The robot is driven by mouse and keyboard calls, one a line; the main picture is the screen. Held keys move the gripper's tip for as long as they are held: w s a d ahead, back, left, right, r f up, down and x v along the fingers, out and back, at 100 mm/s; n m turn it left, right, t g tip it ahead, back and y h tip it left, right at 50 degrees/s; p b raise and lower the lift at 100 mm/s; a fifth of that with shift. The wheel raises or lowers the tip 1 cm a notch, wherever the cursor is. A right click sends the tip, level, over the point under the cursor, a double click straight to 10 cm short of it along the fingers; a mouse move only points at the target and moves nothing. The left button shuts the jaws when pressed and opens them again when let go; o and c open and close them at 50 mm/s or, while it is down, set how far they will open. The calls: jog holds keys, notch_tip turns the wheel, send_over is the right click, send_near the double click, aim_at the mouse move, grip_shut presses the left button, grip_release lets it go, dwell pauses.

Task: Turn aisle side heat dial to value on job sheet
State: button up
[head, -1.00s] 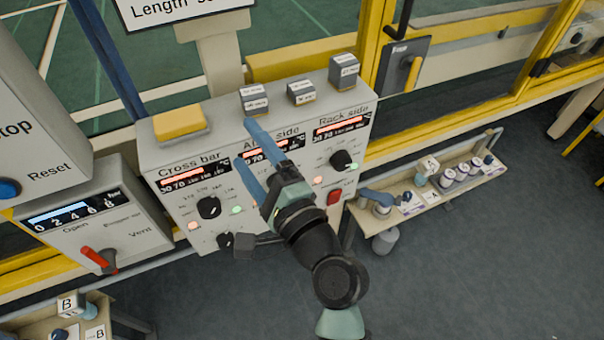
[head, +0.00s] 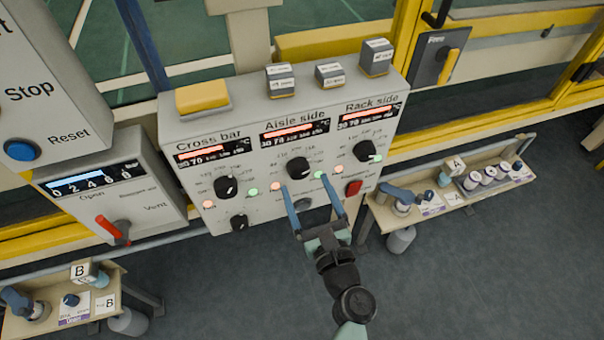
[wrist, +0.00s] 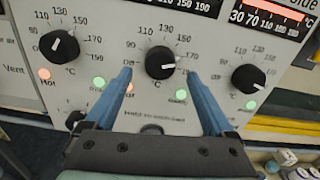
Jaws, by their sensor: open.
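The aisle side heat dial (head: 298,168) is a round black knob under the "Aisle side" display (head: 295,133) on the grey control panel (head: 190,135). In the wrist view the dial (wrist: 160,62) sits in the middle, its white mark pointing right and slightly down; the exact value is hard to read. My gripper (head: 304,184) is open, with blue fingers pointing at the panel just below the dial. In the wrist view its fingertips (wrist: 160,74) stand left and right of the dial, with gaps. Contact with the panel cannot be told. No readable job sheet shows.
The cross bar dial (head: 226,187) is to the left and the rack side dial (head: 363,148) to the right. A red button (head: 354,187) is at the panel's lower right. A red vent lever (head: 112,230) is on the left box. Shelves with parts stand both sides.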

aim_at(301, 175)
jog(key=shift+x, duration=2)
jog(key=shift+c, duration=0.2)
jog(key=c, duration=1.3)
jog(key=shift+f+b, duration=0.1)
jog(key=shift+b, duration=0.2)
jog(key=n+b, duration=0.2)
jog(key=n, duration=0.1)
jog(key=shift+n, duration=0.4)
jog(key=shift+n+b, duration=1.1)
jog(key=shift+n, duration=0.4)
